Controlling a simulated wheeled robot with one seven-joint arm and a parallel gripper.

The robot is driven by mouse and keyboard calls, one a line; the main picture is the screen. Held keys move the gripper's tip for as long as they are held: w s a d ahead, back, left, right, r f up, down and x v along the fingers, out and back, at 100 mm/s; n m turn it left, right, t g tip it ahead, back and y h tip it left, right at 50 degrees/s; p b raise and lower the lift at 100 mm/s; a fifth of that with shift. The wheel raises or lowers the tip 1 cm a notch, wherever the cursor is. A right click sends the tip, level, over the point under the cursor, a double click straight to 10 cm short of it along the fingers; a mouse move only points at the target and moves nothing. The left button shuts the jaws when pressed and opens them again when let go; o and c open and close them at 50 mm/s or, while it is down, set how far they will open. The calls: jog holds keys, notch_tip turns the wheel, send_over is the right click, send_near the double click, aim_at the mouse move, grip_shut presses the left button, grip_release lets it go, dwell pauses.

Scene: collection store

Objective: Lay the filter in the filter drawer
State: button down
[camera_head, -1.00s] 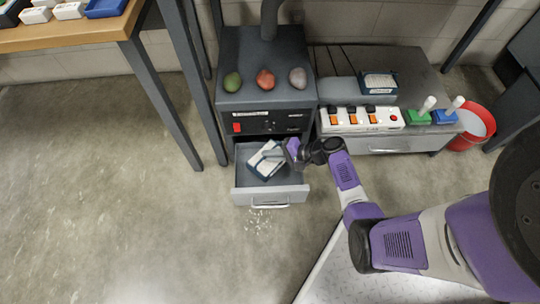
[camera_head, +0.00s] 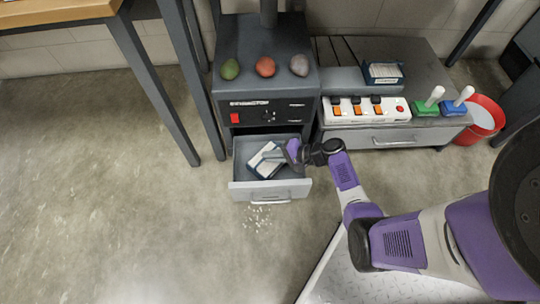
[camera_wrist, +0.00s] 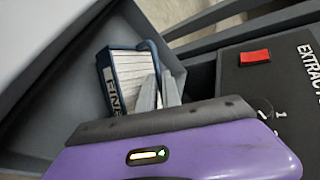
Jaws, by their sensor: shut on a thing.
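The filter (camera_head: 263,163), a white pleated block in a dark blue frame, is inside the open filter drawer (camera_head: 270,190) under the dark extractor unit. In the wrist view the filter (camera_wrist: 128,70) shows its pleats and part of a label, tilted against the drawer's lines. My gripper (camera_head: 276,154) reaches into the drawer from the right. In the wrist view my gripper (camera_wrist: 158,92) is shut on the filter's near right edge. I cannot tell whether the filter touches the drawer floor (camera_wrist: 60,105).
The extractor (camera_head: 265,90) carries a red switch (camera_head: 235,118) and three egg-shaped stones on top. A low bench at right holds a power strip (camera_head: 365,109), green and blue handled blocks and a boxed filter (camera_head: 383,72). A red bucket (camera_head: 484,118) stands beyond. White bits lie on the floor.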

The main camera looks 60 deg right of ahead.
jog(key=shift+f+b, duration=0.6)
jog(key=shift+f, duration=0.05)
jog(key=c, duration=1.5)
grip_release()
jog(key=shift+r, duration=0.1)
jog(key=shift+o, duration=0.2)
jog(key=p+v, duration=0.3)
jog(key=v, duration=0.4)
jog(key=shift+s+r, duration=0.2)
jog(key=shift+s, duration=0.15)
jog(key=shift+d, duration=0.15)
